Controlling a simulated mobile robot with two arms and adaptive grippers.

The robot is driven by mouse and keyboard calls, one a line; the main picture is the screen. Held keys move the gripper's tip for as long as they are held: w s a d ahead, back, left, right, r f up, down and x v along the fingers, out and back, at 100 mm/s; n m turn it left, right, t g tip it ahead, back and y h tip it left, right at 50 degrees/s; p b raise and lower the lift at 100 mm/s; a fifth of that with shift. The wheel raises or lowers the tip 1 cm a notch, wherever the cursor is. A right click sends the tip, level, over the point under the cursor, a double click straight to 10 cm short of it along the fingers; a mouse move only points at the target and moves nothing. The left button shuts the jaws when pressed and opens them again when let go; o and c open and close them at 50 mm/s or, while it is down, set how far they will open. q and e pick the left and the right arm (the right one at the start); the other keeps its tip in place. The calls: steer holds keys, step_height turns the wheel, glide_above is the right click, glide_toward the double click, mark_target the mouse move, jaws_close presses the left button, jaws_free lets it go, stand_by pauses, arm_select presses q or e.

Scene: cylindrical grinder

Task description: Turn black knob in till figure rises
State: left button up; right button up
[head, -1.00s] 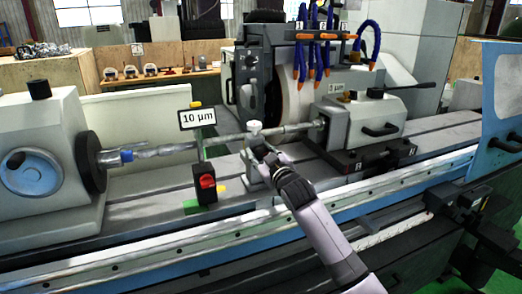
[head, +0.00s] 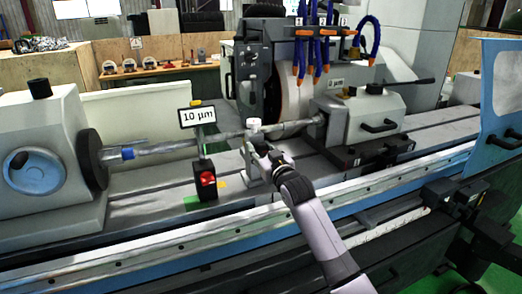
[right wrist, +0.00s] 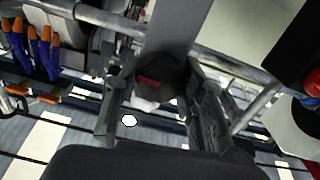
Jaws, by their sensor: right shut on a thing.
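The black knob (right wrist: 160,80), with a red mark on its face, sits between the fingers of my right gripper in the right wrist view. My right gripper (right wrist: 158,112) is shut on this knob. In the head view my right gripper (head: 262,157) is at the front of the light-coloured steady (head: 254,173) on the machine bed, and the knob is hard to make out there. The display (head: 198,116) above the bed reads "10 µm". My left gripper is not in view.
A long shaft (head: 170,148) runs from the headstock (head: 45,165) to the tailstock (head: 362,115). A black box with a red button (head: 206,185) stands left of my right gripper. Blue coolant hoses (head: 318,55) hang behind. A clear guard (head: 503,90) is at the right.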

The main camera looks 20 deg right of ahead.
steer(key=o, duration=1.2)
steer(key=s, duration=1.2)
steer(key=shift+d, duration=0.2)
